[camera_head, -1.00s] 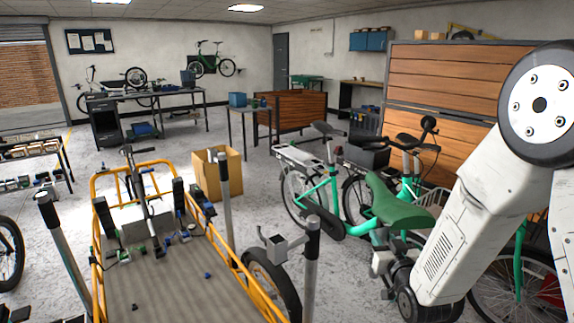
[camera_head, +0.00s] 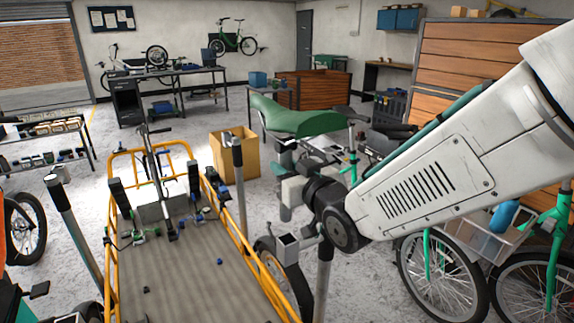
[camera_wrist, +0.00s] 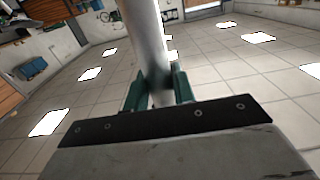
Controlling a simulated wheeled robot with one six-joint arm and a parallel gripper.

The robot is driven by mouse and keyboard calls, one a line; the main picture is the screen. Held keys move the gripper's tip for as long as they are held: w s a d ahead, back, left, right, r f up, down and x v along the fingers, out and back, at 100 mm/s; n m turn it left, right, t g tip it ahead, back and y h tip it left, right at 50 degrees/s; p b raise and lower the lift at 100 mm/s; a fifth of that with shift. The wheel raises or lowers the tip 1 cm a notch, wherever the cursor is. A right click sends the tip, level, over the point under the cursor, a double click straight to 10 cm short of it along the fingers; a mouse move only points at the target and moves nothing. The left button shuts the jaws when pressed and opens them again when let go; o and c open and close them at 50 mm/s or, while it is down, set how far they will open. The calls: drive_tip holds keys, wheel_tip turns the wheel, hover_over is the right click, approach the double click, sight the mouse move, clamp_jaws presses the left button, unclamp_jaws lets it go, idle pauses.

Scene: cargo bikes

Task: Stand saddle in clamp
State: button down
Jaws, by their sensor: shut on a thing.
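The green saddle (camera_head: 300,121) is held up in the air in the head view, with its green top upward. My gripper (camera_head: 287,180) is below it, shut on its grey post. In the wrist view my gripper (camera_wrist: 158,88) has its green fingers on either side of the grey seat post (camera_wrist: 147,40). The saddle top is not clear in the wrist view.
A yellow-framed cargo bike bed (camera_head: 180,265) with small parts stands left of the socket, with grey posts beside it. A cardboard box (camera_head: 240,160) is behind. Green bikes (camera_head: 430,270) stand to the right, under my arm.

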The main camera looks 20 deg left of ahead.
sight(290, 218)
drive_tip(key=shift+w+d+f, duration=0.1)
drive_tip(key=shift+f, duration=1.9)
drive_tip(key=shift+d, duration=0.1)
drive_tip(key=shift+f, duration=4.25)
drive_tip(key=c, duration=1.1)
unclamp_jaws()
drive_tip(key=shift+f, duration=0.1)
drive_tip(key=shift+s+d, duration=0.1)
drive_tip(key=shift+s, duration=0.1)
